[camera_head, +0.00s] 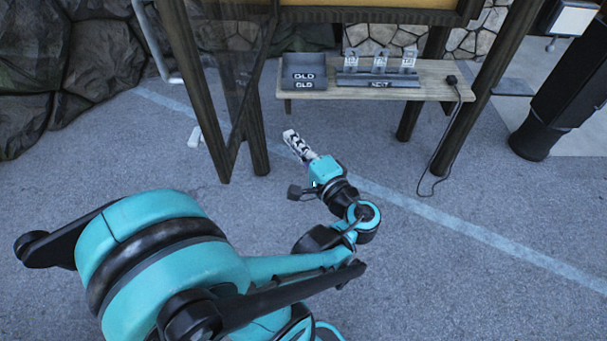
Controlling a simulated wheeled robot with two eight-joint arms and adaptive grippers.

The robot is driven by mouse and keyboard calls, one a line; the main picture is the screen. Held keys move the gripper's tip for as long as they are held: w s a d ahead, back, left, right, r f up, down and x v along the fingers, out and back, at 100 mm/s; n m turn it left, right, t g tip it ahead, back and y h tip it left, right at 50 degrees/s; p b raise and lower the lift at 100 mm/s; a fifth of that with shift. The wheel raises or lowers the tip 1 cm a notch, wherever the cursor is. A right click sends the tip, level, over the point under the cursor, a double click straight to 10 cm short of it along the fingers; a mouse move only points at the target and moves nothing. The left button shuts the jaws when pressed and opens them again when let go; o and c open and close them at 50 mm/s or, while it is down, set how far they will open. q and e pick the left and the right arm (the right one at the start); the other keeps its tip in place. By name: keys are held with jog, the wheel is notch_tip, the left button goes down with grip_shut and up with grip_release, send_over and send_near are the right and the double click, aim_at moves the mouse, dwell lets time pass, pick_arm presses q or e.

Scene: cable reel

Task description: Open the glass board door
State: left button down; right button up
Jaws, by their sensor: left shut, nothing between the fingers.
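The glass board door (207,60) is at the upper left, a see-through pane with dark wooden edges. It appears to stand out at an angle from the board (370,4), whose lower edge shows at the top. The door's upper part is cut off by the picture. My left gripper (290,136) is shut and empty, in front of the shelf and to the right of the door's lower end. It looks apart from the door, though the depth is hard to judge. My right gripper is out of view.
Under the board a wooden shelf (440,92) holds a dark box marked OLD (304,72) and a NEXT rack (379,80) with several tags. A black cable hangs at its right end. Wooden posts (490,75) flank it. Rocks (35,75) stand left. The pavement in front is mostly clear.

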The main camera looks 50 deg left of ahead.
pick_arm(q)
jog(key=s+d, duration=0.4)
jog(key=d, duration=0.4)
jog(key=shift+s+d+p, duration=0.15)
jog(key=shift+s+p, duration=0.05)
jog(key=shift+p, duration=0.15)
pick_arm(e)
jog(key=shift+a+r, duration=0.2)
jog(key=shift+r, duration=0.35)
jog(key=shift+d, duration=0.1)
